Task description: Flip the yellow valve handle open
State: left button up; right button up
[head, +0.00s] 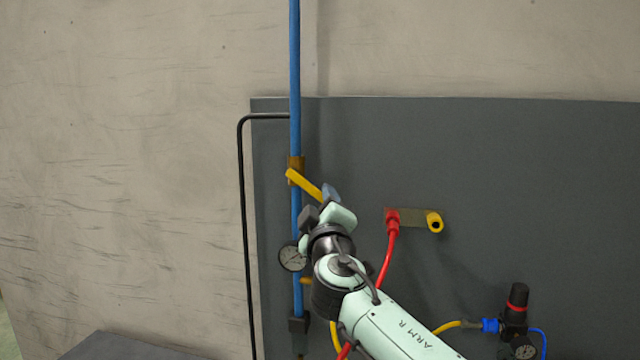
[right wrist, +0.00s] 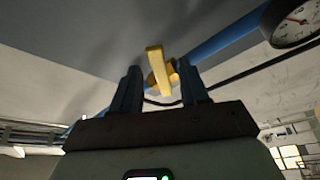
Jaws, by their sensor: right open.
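The yellow valve handle (head: 304,185) sits on a brass valve body (head: 295,163) on the vertical blue pipe (head: 295,80). The handle slants down to the right, across the pipe's line. My right gripper (head: 331,193) is at the handle's lower right end, and its arm covers part of the pipe below. In the right wrist view the open blue fingers (right wrist: 160,88) stand apart, with the yellow handle (right wrist: 157,68) showing in the gap between them. I cannot tell whether either finger touches it. My left gripper is not in view.
A round gauge (head: 292,257) is beside the pipe, just left of my right wrist. A red hose fitting (head: 392,220) and a yellow ring fitting (head: 434,222) are on the grey panel (head: 540,170) to the right. A black regulator (head: 516,305) is lower right.

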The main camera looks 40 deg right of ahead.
aim_at(321, 197)
jog(key=x, duration=0.1)
jog(key=p+x, duration=0.1)
jog(key=shift+w+d+r, duration=0.1)
jog(key=shift+w+r, duration=0.15)
jog(key=shift+r, duration=0.05)
jog(key=shift+w+d, duration=0.25)
jog(key=shift+w, duration=0.1)
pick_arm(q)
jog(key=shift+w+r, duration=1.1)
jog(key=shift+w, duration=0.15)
pick_arm(e)
jog(key=shift+f, duration=0.1)
jog(key=shift+s, duration=0.1)
